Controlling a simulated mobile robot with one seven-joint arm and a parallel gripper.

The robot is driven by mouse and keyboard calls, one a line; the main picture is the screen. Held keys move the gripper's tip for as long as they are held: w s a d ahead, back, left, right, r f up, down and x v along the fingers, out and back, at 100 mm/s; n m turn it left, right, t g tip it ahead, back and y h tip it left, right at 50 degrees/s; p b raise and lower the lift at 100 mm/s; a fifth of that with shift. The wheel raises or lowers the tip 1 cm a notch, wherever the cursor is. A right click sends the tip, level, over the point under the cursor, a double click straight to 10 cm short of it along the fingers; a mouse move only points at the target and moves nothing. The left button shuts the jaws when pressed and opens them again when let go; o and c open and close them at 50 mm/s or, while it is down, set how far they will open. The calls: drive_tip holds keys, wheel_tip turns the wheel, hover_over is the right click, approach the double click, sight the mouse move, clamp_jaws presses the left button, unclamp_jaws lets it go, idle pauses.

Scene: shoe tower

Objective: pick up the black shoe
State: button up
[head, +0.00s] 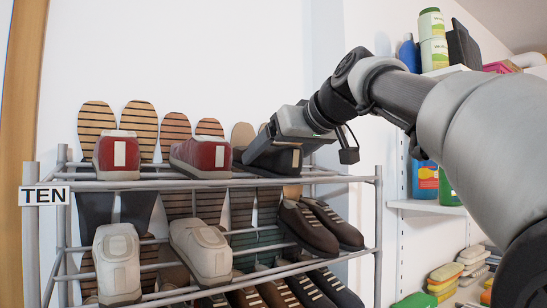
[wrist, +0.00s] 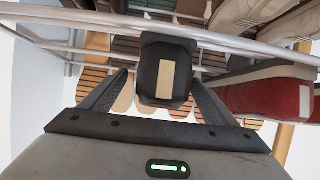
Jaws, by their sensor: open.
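The black shoe (head: 285,160) sits on the top level of the shoe rack, to the right of the red shoes, partly covered by my gripper in the head view. In the wrist view, the black shoe (wrist: 150,62) shows its heel end with a tan patch. My gripper (wrist: 160,80) is open, with one finger on each side of the heel. I cannot tell whether either finger touches it. In the head view my gripper (head: 250,158) reaches down to the shoe from the upper right.
Two red shoes (head: 200,157) stand left of the black shoe; one red shoe (wrist: 275,95) is close to a finger in the wrist view. The metal rack (head: 340,178) holds white and dark brown shoes lower down. White shelves (head: 430,206) with bottles stand at the right.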

drive_tip(key=shift+x, duration=1.15)
drive_tip(key=shift+r, duration=0.15)
drive_tip(key=c, duration=1.4)
drive_tip(key=shift+d, duration=0.1)
